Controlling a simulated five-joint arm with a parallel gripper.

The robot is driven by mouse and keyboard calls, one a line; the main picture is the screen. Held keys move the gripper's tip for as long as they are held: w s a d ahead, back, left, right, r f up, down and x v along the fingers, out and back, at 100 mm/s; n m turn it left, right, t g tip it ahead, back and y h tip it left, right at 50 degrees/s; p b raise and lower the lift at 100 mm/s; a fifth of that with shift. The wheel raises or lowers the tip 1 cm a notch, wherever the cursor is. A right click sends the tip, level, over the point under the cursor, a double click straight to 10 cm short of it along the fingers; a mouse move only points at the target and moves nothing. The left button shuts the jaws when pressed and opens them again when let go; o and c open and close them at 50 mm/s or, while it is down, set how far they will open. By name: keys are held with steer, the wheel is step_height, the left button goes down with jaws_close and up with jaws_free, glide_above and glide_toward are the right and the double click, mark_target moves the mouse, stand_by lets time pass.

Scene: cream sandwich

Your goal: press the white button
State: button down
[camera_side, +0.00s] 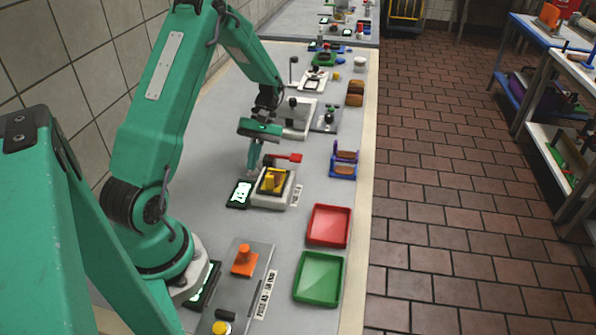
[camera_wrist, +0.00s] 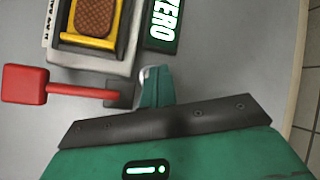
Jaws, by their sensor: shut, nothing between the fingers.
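My gripper (camera_side: 253,165) is shut and empty, pointing down beside the small weighing-type device (camera_side: 270,200) with a yellow tray on top. In the wrist view the fingers (camera_wrist: 157,82) reach toward the device's near right corner. A small white piece (camera_wrist: 143,75) shows right beside the fingertips, mostly hidden by them; it looks like the white button, but I cannot tell whether the fingers touch it. The dark label reading ZERO (camera_wrist: 163,22) lies just beyond the fingertips; it also shows in the side view (camera_side: 239,193).
A red paddle lever (camera_side: 288,158) sticks out beside the device. A brown biscuit (camera_wrist: 96,14) lies in the yellow tray. A red tray (camera_side: 328,226), a green tray (camera_side: 319,279) and a panel with an orange knob (camera_side: 244,260) stand nearer. More stations line the bench farther back.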

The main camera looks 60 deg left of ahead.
mark_target(256, 170)
steer(key=shift+r, duration=0.55)
steer(key=shift+r, duration=0.15)
steer(key=shift+r, duration=2.35)
steer(key=shift+r, duration=0.1)
steer(key=d+r+m+t+y, duration=0.35)
steer(key=d+r+m, duration=0.25)
steer(key=d+r, duration=0.4)
steer(key=s+d+r+m+t, duration=0.7)
steer(key=d+m+t, duration=0.1)
steer(key=d, duration=0.1)
steer(key=shift+s+d, duration=0.15)
steer(key=shift+s, duration=0.15)
steer(key=shift+w+y, duration=0.1)
steer(key=shift+y, duration=0.15)
